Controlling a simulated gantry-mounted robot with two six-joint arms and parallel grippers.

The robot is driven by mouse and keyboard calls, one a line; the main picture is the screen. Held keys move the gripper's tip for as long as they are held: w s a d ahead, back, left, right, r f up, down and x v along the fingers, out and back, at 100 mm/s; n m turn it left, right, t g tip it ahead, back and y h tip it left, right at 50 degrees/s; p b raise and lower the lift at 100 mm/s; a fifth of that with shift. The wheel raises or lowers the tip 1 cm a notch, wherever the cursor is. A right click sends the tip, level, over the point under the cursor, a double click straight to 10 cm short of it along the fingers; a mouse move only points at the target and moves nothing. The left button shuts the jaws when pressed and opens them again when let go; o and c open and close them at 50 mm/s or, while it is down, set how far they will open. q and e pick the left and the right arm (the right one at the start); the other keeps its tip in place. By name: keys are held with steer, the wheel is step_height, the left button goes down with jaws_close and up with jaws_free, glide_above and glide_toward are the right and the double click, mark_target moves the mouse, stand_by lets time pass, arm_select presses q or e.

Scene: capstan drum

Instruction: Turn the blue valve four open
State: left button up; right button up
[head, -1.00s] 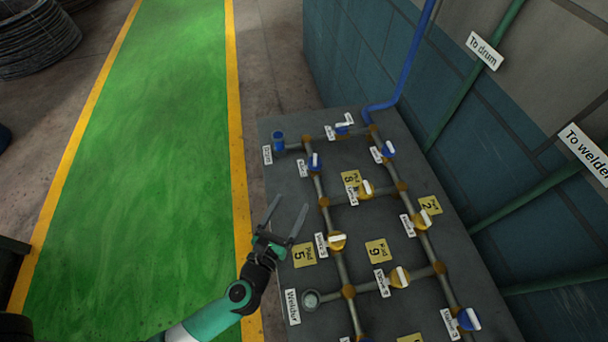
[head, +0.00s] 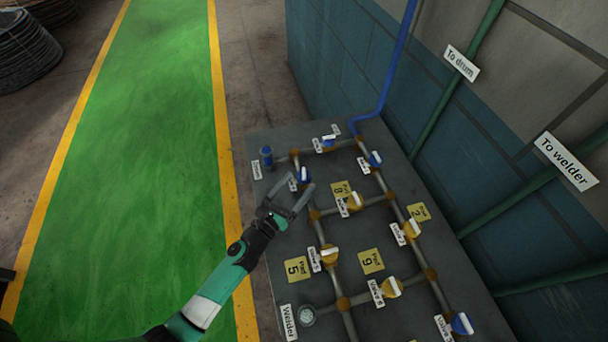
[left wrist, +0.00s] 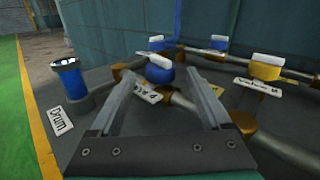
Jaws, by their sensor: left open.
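Several blue valves with white handles sit on the pipe grid; their small labels are too hard to read for me to tell which is valve four. One blue valve (head: 305,174) is at the grid's left, near the drum outlet. My left gripper (head: 292,187) is open and empty just in front of it. In the left wrist view this blue valve (left wrist: 160,72) shows between and beyond the fingertips (left wrist: 162,82), with no clear contact. Other blue valves are at the back (head: 328,141), back right (head: 375,159) and front right (head: 461,323). My right gripper is out of view.
Yellow valves (head: 328,255) and yellow pad plates (head: 297,268) share the grey bench (head: 276,232). A blue drum outlet (head: 266,155) stands at its left corner. Pipes climb the wall at right. The green walkway (head: 150,150) at left is clear.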

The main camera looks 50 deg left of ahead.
mark_target(300, 182)
arm_select(q)
steer(key=shift+x, duration=1.9)
